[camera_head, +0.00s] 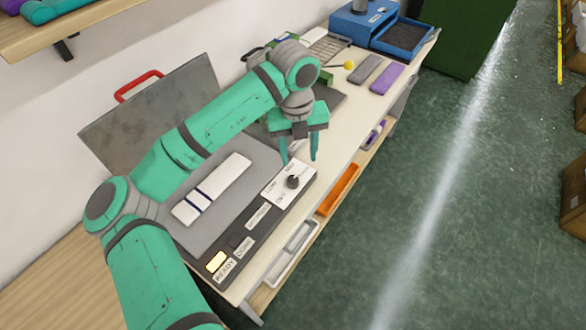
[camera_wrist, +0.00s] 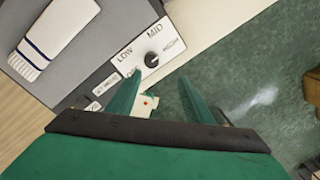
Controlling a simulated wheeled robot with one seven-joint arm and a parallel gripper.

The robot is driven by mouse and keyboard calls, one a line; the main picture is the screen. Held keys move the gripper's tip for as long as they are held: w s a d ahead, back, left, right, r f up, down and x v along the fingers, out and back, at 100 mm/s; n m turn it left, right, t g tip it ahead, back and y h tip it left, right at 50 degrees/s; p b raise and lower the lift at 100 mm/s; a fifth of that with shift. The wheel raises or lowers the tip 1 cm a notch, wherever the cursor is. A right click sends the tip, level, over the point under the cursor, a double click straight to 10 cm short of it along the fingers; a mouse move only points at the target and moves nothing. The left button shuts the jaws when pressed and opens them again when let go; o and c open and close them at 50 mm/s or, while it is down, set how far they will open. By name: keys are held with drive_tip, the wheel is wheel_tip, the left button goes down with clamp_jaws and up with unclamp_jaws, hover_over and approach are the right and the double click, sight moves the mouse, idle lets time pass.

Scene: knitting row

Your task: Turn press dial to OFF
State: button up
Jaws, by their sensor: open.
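The press dial (camera_head: 292,182) is a small black knob on a white label plate at the right end of the press's dark front panel. The dial also shows in the wrist view (camera_wrist: 151,59), with LOW and MID printed around it. Another word beside it is partly covered by a finger, and the setting of its pointer is too small to tell. My gripper (camera_head: 299,158) is open and empty, close above the panel just beyond the dial. In the wrist view its two fingers (camera_wrist: 160,80) stand apart, the left tip near the dial plate.
A striped white knitted piece (camera_head: 212,189) lies on the grey press bed. The raised press lid (camera_head: 150,110) has a red handle. An amber READY lamp (camera_head: 216,262) is lit. Grey and purple blocks (camera_head: 386,79) and a blue box (camera_head: 365,27) lie farther back.

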sight(293, 178)
drive_tip(key=shift+y, duration=0.3)
drive_tip(key=f, duration=0.3)
drive_tip(key=a+f, duration=0.1)
drive_tip(key=f, duration=0.6)
drive_tip(key=shift+w+a+f, duration=0.15)
drive_tip(key=shift+a+f, duration=0.05)
drive_tip(key=c, duration=1)
